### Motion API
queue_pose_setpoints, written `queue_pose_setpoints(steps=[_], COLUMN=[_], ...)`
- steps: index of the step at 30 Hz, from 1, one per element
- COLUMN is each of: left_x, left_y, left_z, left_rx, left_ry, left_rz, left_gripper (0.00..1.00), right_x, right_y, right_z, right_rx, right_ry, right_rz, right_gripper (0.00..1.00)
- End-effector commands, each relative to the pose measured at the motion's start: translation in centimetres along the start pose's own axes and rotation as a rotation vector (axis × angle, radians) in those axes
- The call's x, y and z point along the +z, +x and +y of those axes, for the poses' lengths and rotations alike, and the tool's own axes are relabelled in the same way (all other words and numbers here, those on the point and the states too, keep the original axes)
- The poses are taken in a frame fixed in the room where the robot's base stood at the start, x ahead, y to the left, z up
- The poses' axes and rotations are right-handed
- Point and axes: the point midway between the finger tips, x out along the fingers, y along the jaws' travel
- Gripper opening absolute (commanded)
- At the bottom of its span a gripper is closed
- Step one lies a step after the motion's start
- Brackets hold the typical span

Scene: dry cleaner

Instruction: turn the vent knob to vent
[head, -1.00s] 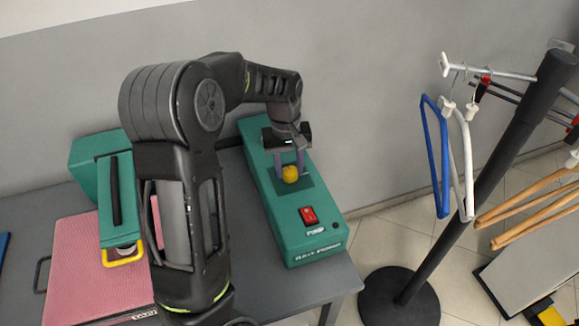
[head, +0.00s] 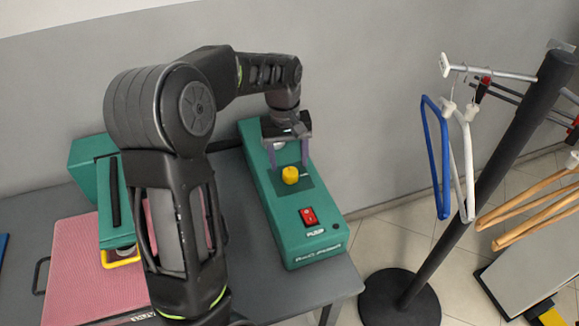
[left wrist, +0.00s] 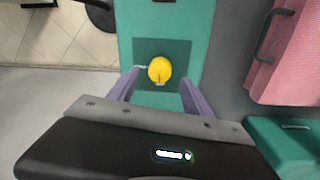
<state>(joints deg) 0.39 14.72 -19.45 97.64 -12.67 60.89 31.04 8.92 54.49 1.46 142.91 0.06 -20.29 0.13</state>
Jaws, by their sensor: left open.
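The yellow vent knob (head: 290,175) sits on a dark green square plate (head: 307,183) on top of a long green machine (head: 317,226). In the left wrist view the knob (left wrist: 160,69) is round, with a small dark mark at its lower edge. My left gripper (head: 289,160) is open and points down, above and just behind the knob. In the left wrist view its two purple fingers (left wrist: 160,82) stand apart to either side, and the knob is not gripped. The lettering near the knob is too small to read. My right gripper is not in view.
A red switch (head: 308,216) is on the machine's front part. A green press with a pink board (head: 80,262) stands to the left on the grey table (head: 327,281). A black rack (head: 487,185) with blue and white hangers stands at the right.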

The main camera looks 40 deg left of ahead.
Motion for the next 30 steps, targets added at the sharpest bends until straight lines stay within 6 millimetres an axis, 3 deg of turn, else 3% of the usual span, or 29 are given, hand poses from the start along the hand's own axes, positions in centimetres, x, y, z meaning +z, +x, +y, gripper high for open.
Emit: queue_pose_setpoints(steps=[3, 9, 30], left_x=[0.0, 0.0, 0.0], left_y=[-2.1, -4.2, -4.3], left_z=[0.1, 0.1, 0.0], left_rx=[0.003, 0.002, 0.0], left_ry=[0.001, 0.001, 0.001], left_rz=[0.003, 0.001, 0.0], left_gripper=[0.59, 0.59, 0.59], right_x=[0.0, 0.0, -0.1], right_y=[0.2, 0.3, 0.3], right_z=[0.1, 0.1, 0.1], right_rx=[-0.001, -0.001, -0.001], right_ry=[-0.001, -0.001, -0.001], right_rz=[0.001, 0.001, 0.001], right_gripper=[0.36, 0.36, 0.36])
